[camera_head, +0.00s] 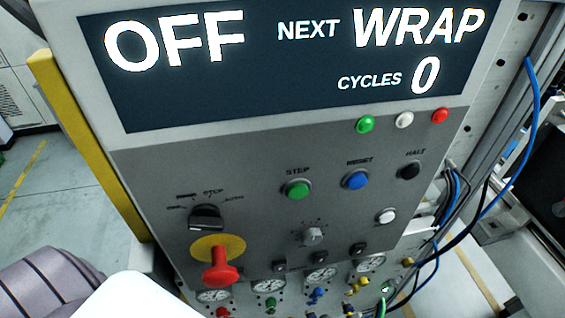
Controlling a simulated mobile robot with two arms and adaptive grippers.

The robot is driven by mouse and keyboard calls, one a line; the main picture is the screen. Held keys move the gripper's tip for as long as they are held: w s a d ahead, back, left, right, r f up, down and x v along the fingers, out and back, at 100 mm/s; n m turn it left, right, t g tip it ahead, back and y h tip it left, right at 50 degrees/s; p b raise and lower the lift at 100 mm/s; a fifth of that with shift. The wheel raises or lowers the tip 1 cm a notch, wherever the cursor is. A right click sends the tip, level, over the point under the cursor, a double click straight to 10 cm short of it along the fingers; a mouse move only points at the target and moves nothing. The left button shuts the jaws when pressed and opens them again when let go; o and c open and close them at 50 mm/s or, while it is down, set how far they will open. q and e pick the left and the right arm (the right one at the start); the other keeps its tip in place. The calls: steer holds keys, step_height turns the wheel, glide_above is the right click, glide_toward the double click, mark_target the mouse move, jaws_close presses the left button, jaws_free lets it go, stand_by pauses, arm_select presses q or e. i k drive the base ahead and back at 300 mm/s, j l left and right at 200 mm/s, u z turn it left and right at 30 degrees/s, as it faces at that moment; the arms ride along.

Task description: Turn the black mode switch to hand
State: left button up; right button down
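The black mode switch (207,219) is a dark rotary knob at the lower left of the grey control panel (240,150). Small position labels fan out above it; they are blurred, and I cannot tell for sure which one it points at. The display (290,60) above reads OFF, NEXT WRAP, CYCLES 0. Neither my left nor my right gripper shows in this view. A white part and a grey ribbed part at the bottom left seem to be mine.
A red knob (221,272) on a yellow disc juts out just below the switch. Green STEP (297,188), blue RESET (356,180) and black HALT (408,170) buttons sit to the right. Gauges line the bottom. A yellow post (85,140) stands left; blue cables (533,90) hang right.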

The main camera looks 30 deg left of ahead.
mark_target(202, 217)
steer(key=u, duration=1.3)
